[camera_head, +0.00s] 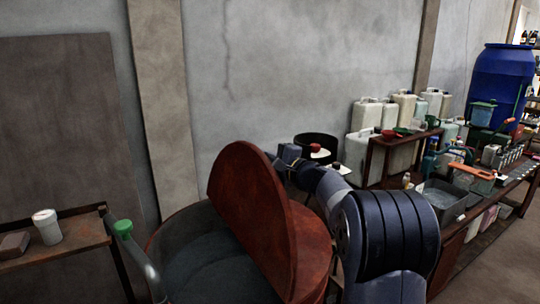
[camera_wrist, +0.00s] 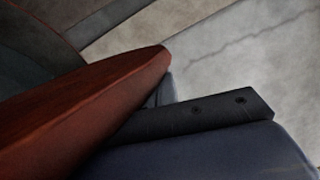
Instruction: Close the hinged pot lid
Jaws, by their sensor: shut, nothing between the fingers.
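The pot is a large round reddish-brown vat (camera_head: 318,262) at the bottom centre of the head view. Its dark grey inside shows at the left. The red-brown lid (camera_head: 248,205) is open and stands steeply tilted across the vat. My gripper (camera_head: 287,154) is at the upper right of the lid, on its far side, and its tips are partly hidden. In the wrist view the lid (camera_wrist: 75,115) fills the left, with its edge close beside a dark gripper part (camera_wrist: 200,118). I cannot tell whether they touch. My gripper is shut and holds nothing.
A side table (camera_head: 75,240) at the left holds a white cup (camera_head: 46,227). A crowded bench with a grey basin (camera_head: 443,198) and pale canisters (camera_head: 368,115) stand at the right. A wall is behind.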

